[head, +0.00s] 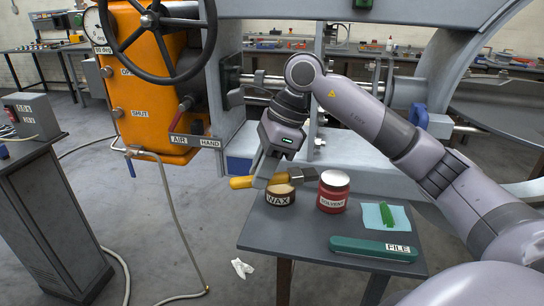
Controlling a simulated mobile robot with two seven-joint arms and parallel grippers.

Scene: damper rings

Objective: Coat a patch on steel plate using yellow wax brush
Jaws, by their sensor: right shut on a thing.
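My right gripper (264,178) reaches down from its arm over the small grey table. It is shut on the yellow-handled brush (242,183). The handle points left and the dark grey head (302,173) points right, roughly level. The brush is above the round wax tin (278,199), labelled WAX, which stands near the table's back left edge. The gripper and brush partly hide the top of the tin. I cannot tell whether the head has wax on it. I cannot pick out the steel plate with certainty. My left gripper is not in view.
A red SOLVENT jar (333,194) stands right of the tin. A light blue cloth (373,217) with a green piece on it and a teal FILE (374,249) lie on the table (300,240). An orange actuator (150,90) with a handwheel (158,22) stands at left.

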